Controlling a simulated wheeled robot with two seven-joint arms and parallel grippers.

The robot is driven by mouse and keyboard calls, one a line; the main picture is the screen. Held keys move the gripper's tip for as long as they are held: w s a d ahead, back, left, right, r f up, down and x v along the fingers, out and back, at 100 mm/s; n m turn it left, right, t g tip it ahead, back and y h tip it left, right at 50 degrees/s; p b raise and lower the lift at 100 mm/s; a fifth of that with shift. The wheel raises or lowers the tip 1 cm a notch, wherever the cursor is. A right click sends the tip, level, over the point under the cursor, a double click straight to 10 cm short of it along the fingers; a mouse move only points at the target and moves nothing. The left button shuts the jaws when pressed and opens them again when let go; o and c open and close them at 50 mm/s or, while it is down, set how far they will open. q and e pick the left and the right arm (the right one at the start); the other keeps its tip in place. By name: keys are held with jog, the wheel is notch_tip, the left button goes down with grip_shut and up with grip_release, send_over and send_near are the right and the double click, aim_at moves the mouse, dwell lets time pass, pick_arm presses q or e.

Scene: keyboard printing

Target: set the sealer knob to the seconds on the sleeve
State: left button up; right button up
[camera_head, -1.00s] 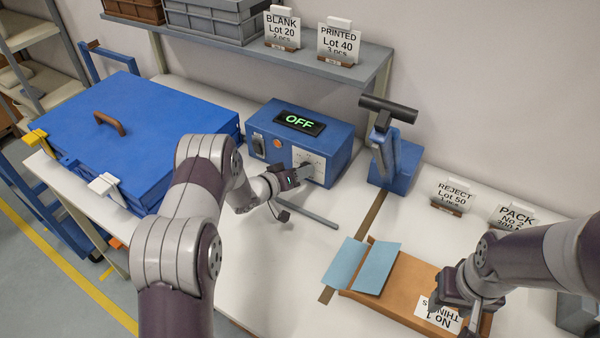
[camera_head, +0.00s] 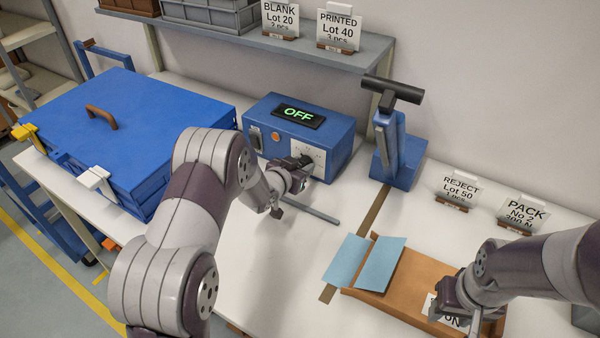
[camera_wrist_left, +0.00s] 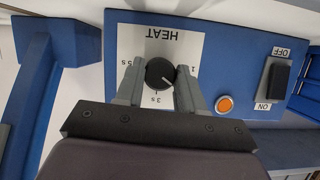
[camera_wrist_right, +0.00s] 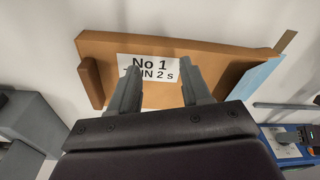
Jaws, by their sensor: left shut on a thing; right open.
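The sealer's control box (camera_head: 268,128) is blue, with a lit display (camera_head: 298,115) reading OFF. Its round black knob (camera_wrist_left: 160,74) sits on a white HEAT dial (camera_wrist_left: 140,45), shown upside down in the left wrist view. The dial has marks near 1, 3 s and 5 s; the knob's white line points between 1 and 3 s. My left gripper (camera_head: 302,166) is shut on the knob, one finger on each side. The brown sleeve (camera_wrist_right: 215,62) carries a white label (camera_wrist_right: 150,68) reading "No 1" and "IN 2 s", partly hidden. My right gripper (camera_wrist_right: 160,88) is open over the sleeve's label.
An orange button (camera_wrist_left: 224,104) and ON/OFF switch (camera_wrist_left: 274,82) are beside the dial. The sealer press (camera_head: 397,155) with black handle stands right of the box. A grey bar (camera_head: 312,211) lies in front. A blue case (camera_head: 150,130) fills the left.

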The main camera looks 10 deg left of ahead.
pick_arm(q)
jog(key=shift+m+b, duration=0.4)
jog(key=shift+b, duration=0.1)
pick_arm(e)
jog(key=shift+f, duration=0.8)
pick_arm(q)
jog(key=o, duration=1)
jog(key=shift+o, duration=0.2)
jog(key=v, duration=1.2)
jog(key=shift+s+d+b, duration=0.15)
jog(key=shift+s+b, duration=0.15)
jog(key=shift+s, duration=0.1)
pick_arm(e)
jog(key=shift+f, duration=0.3)
pick_arm(q)
jog(key=shift+r, duration=0.1)
